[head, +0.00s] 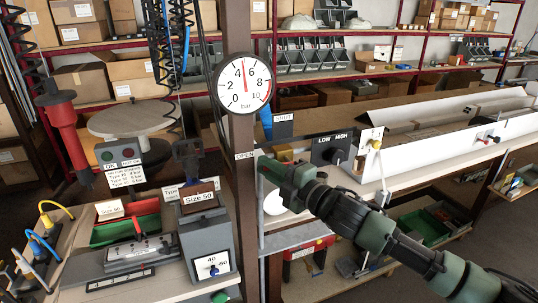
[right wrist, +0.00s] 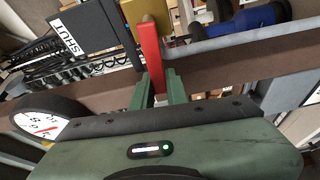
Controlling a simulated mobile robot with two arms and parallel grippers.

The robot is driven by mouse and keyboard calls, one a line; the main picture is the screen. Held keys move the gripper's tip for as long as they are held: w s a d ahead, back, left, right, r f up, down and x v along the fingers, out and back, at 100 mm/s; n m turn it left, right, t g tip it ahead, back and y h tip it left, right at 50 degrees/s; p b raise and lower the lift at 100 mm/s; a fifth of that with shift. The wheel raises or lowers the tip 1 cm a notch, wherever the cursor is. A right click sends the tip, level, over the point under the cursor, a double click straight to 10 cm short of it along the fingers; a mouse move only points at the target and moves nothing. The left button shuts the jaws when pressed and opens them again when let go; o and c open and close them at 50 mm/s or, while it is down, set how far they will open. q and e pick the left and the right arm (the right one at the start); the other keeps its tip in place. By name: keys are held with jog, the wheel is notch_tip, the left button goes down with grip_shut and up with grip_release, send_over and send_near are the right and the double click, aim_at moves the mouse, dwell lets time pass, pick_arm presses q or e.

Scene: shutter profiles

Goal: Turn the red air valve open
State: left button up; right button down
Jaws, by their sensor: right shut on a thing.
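The red air valve handle (right wrist: 152,62) shows in the right wrist view as a flat red lever, with a yellow brass-coloured body (right wrist: 181,26) behind it. My right gripper (right wrist: 158,84) has its green fingers on both sides of the lever and is shut on it. In the head view my right gripper (head: 268,168) is at the post, close to the OPEN label (head: 246,155), and hides the lever. The SHUT label (head: 283,118) is above and to the right; it also shows in the right wrist view (right wrist: 69,46). My left gripper is not in view.
A round bar gauge (head: 243,83) on the post (head: 239,150) has its needle between 4 and 6. A LOW/HIGH switch box (head: 332,150) is close to my right arm. A bench with bins and a Size 50 unit (head: 205,235) stands at left.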

jog(key=shift+f+n+p, duration=0.35)
jog(key=shift+n+p, duration=0.1)
jog(key=shift+n, duration=0.15)
jog(key=shift+f, duration=0.1)
jog(key=c, duration=1.4)
grip_release()
jog(key=shift+a, duration=0.1)
jog(key=b+v, duration=0.2)
jog(key=v, duration=0.6)
jog(key=shift+b, duration=0.3)
jog(key=shift+w, duration=0.15)
